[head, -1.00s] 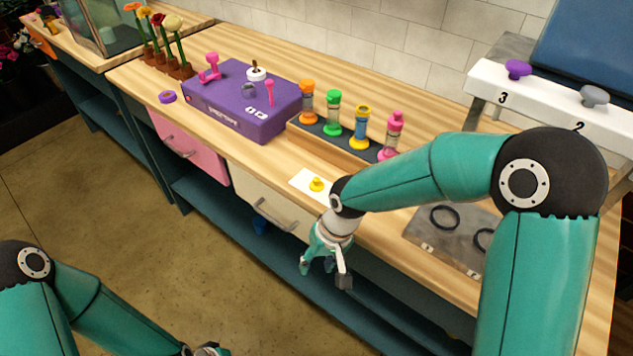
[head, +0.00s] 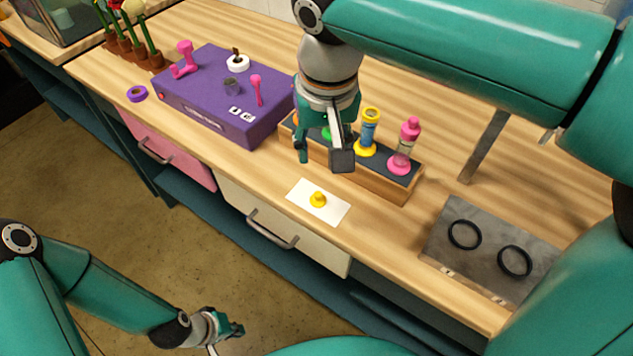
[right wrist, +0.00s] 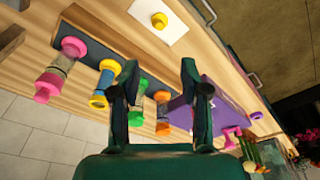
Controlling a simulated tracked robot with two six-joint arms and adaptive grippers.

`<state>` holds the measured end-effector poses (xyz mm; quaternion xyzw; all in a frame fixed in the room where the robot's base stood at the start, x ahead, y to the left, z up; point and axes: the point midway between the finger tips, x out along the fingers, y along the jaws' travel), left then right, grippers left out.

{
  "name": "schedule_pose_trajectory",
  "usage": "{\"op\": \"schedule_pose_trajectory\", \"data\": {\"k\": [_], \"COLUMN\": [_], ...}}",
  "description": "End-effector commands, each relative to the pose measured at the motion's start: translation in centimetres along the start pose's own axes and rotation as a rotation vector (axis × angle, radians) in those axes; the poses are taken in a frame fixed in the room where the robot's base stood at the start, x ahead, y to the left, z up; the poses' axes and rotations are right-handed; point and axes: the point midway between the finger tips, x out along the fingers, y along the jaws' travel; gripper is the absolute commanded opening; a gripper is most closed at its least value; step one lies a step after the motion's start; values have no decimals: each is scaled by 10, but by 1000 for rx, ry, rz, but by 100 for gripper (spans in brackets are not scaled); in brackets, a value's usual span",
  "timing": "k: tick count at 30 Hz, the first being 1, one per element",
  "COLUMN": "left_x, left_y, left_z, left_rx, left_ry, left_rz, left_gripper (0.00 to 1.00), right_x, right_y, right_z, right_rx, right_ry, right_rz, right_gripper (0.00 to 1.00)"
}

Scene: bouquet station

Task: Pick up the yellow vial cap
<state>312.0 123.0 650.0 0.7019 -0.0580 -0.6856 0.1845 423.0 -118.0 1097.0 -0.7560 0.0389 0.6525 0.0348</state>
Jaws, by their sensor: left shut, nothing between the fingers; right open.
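The yellow vial cap (head: 318,199) lies on a white card (head: 333,211) near the front edge of the wooden counter. It also shows in the right wrist view (right wrist: 159,20), near the top. My right gripper (head: 322,160) is open and empty, above the counter behind the cap and in front of the vial rack. It does not touch the cap. In the right wrist view its two fingers (right wrist: 157,100) frame the green and orange vials. My left gripper (head: 232,330) is shut and empty, low over the floor, far from the cap.
A wooden rack (head: 392,186) of capped vials stands just behind the card, partly hidden by my right gripper. A purple box (head: 222,115) with pink tools is to the left. A grey plate with two black rings (head: 490,247) is to the right. Drawers are below the counter edge.

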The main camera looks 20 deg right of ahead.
Motion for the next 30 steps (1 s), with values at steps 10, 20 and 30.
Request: {"op": "schedule_pose_trajectory", "data": {"k": [10,20,30], "left_x": [6,8,2], "left_y": [-2,-3,-1], "left_z": [1,0,0], "left_rx": [-1,0,-1], "left_ry": [-2,-1,-1], "left_rz": [0,0,0], "left_gripper": [0,0,0], "right_x": [64,109,142], "right_y": [7,8,6], "right_z": [3,2,-1], "right_rx": [17,19,19], "right_ry": [-5,-1,-6], "right_rz": [8,5,7], "right_gripper": [45,45,45]}}
